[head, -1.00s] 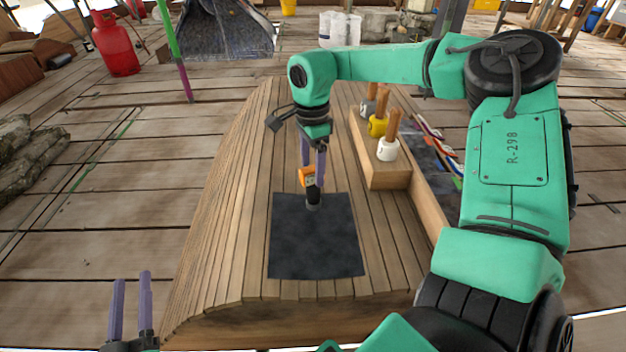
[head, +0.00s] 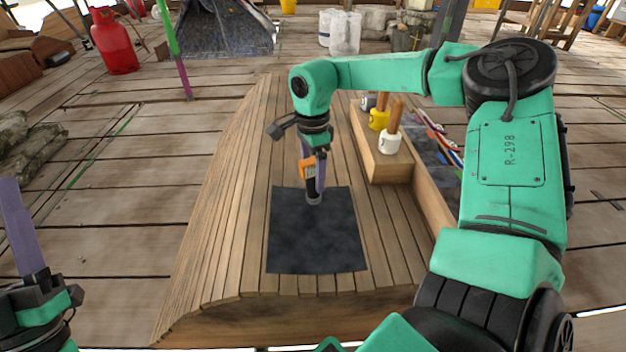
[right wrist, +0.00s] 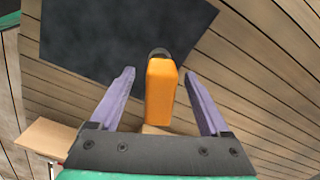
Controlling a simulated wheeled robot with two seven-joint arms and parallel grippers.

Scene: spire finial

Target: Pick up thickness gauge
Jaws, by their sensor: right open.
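The thickness gauge (head: 307,169), an orange body with a dark lower end, stands on or just over the far part of the dark mat (head: 315,240). My right gripper (head: 312,180) points down at it from above. In the right wrist view, the orange gauge (right wrist: 161,95) lies between the two purple fingers of the open gripper (right wrist: 159,73), with a gap on each side. The gauge's dark end shows beyond the orange part. My left gripper (head: 22,225) is at the lower left edge, away from the bench, with only one finger clearly visible.
The mat lies on a slatted wooden bench (head: 225,215). A wooden block (head: 388,168) to the right holds several wooden-handled tools, with a white-collared one (head: 391,140) nearest. A tray with coloured items (head: 440,160) lies beyond it. The bench left of the mat is clear.

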